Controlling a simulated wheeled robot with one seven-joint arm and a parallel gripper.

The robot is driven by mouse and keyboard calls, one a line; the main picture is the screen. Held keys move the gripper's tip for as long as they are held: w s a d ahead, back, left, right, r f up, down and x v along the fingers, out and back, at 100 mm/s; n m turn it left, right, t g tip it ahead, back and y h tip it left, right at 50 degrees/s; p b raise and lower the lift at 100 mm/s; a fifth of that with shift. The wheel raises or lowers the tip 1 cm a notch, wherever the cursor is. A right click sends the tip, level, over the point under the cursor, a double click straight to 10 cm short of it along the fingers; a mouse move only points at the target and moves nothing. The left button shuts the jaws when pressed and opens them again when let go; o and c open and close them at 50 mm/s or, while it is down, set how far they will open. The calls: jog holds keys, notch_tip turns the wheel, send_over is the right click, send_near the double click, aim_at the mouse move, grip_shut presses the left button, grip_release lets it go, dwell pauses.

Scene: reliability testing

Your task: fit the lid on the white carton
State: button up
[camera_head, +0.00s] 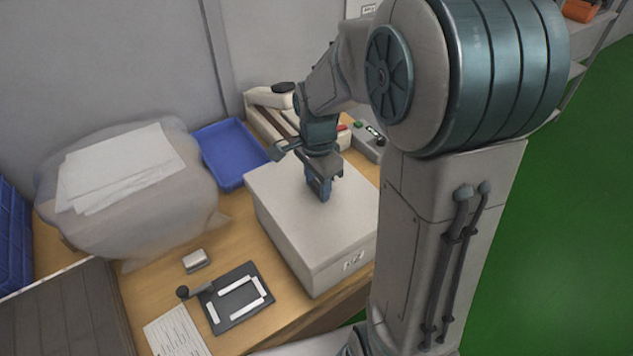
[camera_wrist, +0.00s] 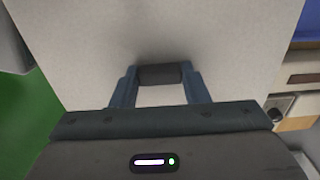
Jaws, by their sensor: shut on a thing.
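The white carton (camera_head: 335,275) stands on the wooden table, with a small label on its front side. Its top is covered by a flat pale surface, which I take to be the lid (camera_head: 285,205); the lid also fills much of the wrist view (camera_wrist: 215,40). My gripper (camera_head: 321,192) points down over the middle of it. In the wrist view my gripper (camera_wrist: 160,80) is shut on a dark, short cylindrical handle (camera_wrist: 160,73) on the lid. I see no clear gap between lid and carton, but cannot tell how fully it is seated. My arm hides the carton's right side.
A blue tray (camera_head: 228,155) lies behind the carton. A plastic-wrapped bundle with white sheets (camera_head: 115,165) stands at the left. A black fixture (camera_head: 237,297), a small metal block (camera_head: 196,261) and a printed sheet (camera_head: 177,333) lie in front. A grey control box (camera_head: 366,140) stands behind right.

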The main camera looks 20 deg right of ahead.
jog(key=shift+f+b, duration=0.5)
jog(key=shift+f, duration=0.1)
dwell(0.4)
jog(key=o, duration=1.5)
jog(key=shift+o, duration=0.2)
jog(key=shift+r, duration=0.1)
jog(key=shift+r+p, duration=2.65)
jog(key=shift+r, duration=0.8)
grip_shut()
